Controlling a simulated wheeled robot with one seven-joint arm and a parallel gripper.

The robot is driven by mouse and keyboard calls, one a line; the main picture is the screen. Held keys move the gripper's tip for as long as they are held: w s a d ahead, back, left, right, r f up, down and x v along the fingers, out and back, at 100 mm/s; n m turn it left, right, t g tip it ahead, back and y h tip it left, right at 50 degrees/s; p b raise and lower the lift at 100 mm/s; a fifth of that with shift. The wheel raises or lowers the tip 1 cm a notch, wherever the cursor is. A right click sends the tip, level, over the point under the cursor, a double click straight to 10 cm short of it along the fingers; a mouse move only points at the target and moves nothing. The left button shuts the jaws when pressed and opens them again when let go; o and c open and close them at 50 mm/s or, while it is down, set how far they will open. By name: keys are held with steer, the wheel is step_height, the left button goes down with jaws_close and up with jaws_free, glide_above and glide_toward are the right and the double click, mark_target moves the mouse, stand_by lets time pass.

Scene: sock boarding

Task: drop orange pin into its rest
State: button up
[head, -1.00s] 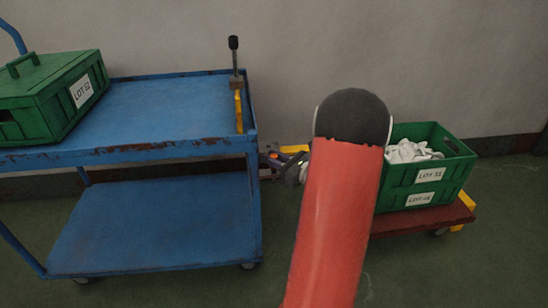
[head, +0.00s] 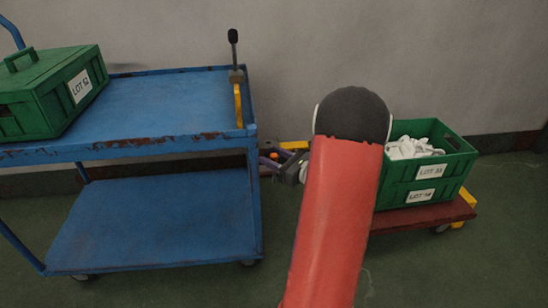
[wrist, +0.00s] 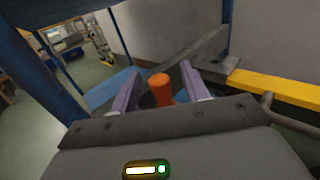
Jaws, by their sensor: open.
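The orange pin (wrist: 160,90) shows in the wrist view as a short upright cylinder with a rounded top. It stands between the two purple fingers of my gripper (wrist: 159,92), with a small gap visible on each side. Its lower end is hidden behind the gripper's grey front edge, so I cannot tell how it sits in its rest. In the head view my gripper (head: 272,159) is open beside the blue trolley's right end, and a small orange spot (head: 284,153), likely the pin, shows at it. My red arm link hides part of that area.
The blue trolley (head: 160,105) carries a closed green crate (head: 30,105) and a black-knobbed lever (head: 234,55) at its right edge. A green crate (head: 425,180) of white socks stands on a red low cart (head: 400,220). A yellow bar (wrist: 275,87) lies right of the fingers.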

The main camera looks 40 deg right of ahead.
steer(key=shift+s, duration=0.1)
steer(key=v, duration=0.7)
steer(key=shift+s+p, duration=0.3)
steer(key=shift+p, duration=0.1)
steer(key=shift+d, duration=0.15)
